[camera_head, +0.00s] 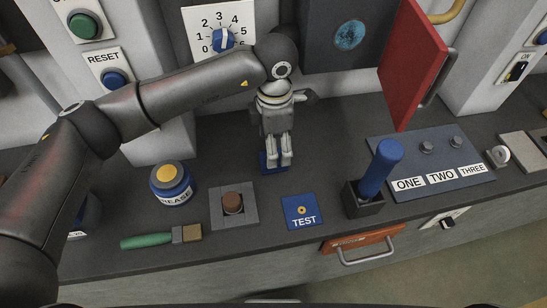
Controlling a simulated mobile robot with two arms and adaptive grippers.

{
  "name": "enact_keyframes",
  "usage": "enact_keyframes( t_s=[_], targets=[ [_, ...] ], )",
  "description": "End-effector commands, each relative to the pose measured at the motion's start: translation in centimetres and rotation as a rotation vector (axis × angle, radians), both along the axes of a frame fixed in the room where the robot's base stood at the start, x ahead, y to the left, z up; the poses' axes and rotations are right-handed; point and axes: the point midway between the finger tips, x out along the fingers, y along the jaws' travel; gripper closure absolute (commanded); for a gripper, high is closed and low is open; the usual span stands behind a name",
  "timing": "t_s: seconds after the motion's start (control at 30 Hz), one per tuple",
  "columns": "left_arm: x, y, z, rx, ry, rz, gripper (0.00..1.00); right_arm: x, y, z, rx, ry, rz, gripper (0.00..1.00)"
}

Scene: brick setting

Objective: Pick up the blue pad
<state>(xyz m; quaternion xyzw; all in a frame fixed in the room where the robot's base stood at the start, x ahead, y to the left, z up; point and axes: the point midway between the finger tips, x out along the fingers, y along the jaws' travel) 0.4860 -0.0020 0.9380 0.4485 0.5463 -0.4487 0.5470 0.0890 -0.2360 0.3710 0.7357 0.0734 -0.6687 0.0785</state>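A small plain blue pad (273,170) lies on the dark counter at the middle, partly hidden by my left gripper (279,162). The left gripper comes down from above, with both fingers over the pad's area. Only a narrow gap shows between the fingers, and I cannot tell whether they touch or hold the pad. A flat blue square marked TEST (302,211) with a small yellow ring lies nearer the front edge, apart from the gripper. My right gripper is not in view.
A grease tin (172,185), a green-handled brush (150,240), a grey plate with a brown knob (233,203) and an upright blue lever (380,170) stand around. A red door (412,62) hangs open at the upper right. A labelled panel (427,165) lies right.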

Motion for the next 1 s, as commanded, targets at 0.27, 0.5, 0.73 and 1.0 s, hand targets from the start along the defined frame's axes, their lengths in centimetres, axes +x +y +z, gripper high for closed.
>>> enact_keyframes(
  t_s=[0.27,0.5,0.73,1.0],
  targets=[
    [-0.6,-0.3,-3.8,0.001,0.004,0.002,0.30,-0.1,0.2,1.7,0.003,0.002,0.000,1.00],
    [-0.6,-0.3,-4.6,0.001,0.001,-0.001,0.30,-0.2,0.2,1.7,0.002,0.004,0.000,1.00],
    [-0.6,-0.3,-4.6,0.001,0.001,0.000,0.50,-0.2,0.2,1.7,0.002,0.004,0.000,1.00],
    [-0.6,-0.3,-4.5,0.001,0.001,0.000,0.79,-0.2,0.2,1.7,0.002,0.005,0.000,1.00]
  ],
)
